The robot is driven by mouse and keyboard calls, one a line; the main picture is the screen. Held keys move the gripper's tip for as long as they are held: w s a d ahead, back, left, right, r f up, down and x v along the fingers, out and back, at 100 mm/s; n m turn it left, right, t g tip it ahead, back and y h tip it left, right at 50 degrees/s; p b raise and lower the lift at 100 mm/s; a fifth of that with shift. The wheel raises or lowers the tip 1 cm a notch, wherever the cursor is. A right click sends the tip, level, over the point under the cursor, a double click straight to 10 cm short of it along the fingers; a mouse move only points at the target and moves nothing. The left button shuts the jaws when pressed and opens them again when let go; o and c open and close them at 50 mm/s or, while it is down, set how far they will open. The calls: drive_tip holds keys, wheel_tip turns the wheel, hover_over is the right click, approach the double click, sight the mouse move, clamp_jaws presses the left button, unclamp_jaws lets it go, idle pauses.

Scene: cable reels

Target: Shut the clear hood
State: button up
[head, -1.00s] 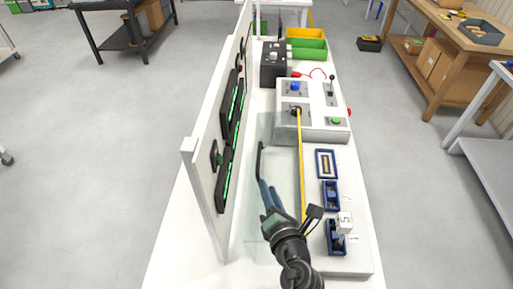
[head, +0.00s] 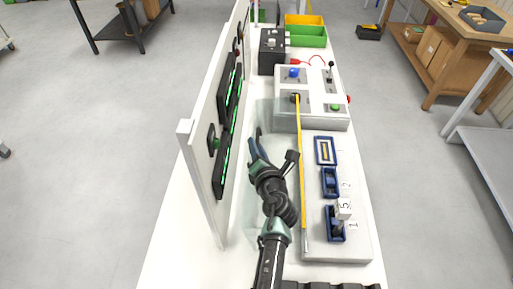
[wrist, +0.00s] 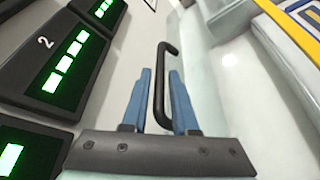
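The clear hood (head: 283,150) is a see-through panel between the upright white board and the row of blue fixtures in the head view; its pale surface also shows in the wrist view (wrist: 205,90). Its dark bar handle (wrist: 161,75) runs along the board side. My gripper (head: 256,143) is at this handle in the head view. In the wrist view, my gripper's two blue fingers (wrist: 159,95) stand on either side of the handle, apart from each other. A gap shows by the left finger; the right finger is close to the bar, and contact cannot be told.
The white board (head: 207,150) with dark green-lit displays (head: 222,165) stands close on the left. A control box (head: 311,100) with buttons and a lever lies beyond. A yellow strip (head: 301,170) and blue fixtures (head: 330,182) lie to the right of my arm.

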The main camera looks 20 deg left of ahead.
drive_tip(key=shift+c, duration=0.2)
clamp_jaws()
idle(1.3)
